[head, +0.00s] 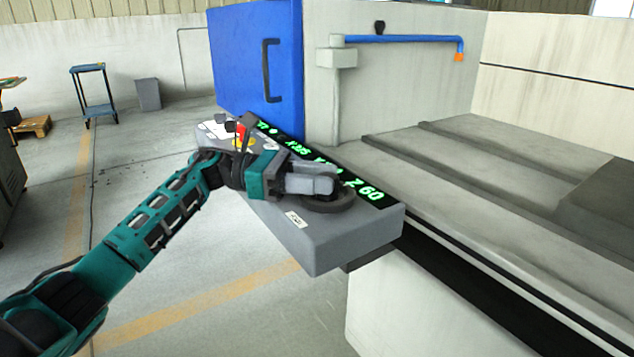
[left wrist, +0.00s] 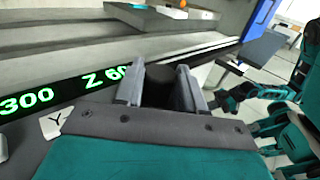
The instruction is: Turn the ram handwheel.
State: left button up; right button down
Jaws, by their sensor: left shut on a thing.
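The ram handwheel (head: 340,204) is a dark ring on the sloping top of the grey control panel, near its right end. Its far side is partly hidden behind my left gripper (head: 322,186), which lies over it. In the left wrist view my left gripper (left wrist: 160,78) has its two grey fingers shut on a dark upright piece (left wrist: 162,90) between them, which looks like the handwheel's grip. A teal arm of mine shows at the right of the left wrist view; its end is too small to read.
The grey control panel (head: 330,243) carries a green-lit readout (head: 366,191) and a red button (head: 241,132). A blue cabinet door (head: 255,60) stands behind it. The machine bed (head: 480,170) lies to the right. Open floor (head: 200,270) lies to the left and front.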

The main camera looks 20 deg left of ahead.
pick_arm(q)
jog(key=shift+g, duration=0.3)
jog(key=o, duration=1.1)
jog(key=shift+c, duration=0.2)
jog(key=s+a, duration=0.1)
jog(key=a, duration=1.1)
jog(key=shift+s+a+p, duration=0.3)
jog(key=shift+a, duration=0.05)
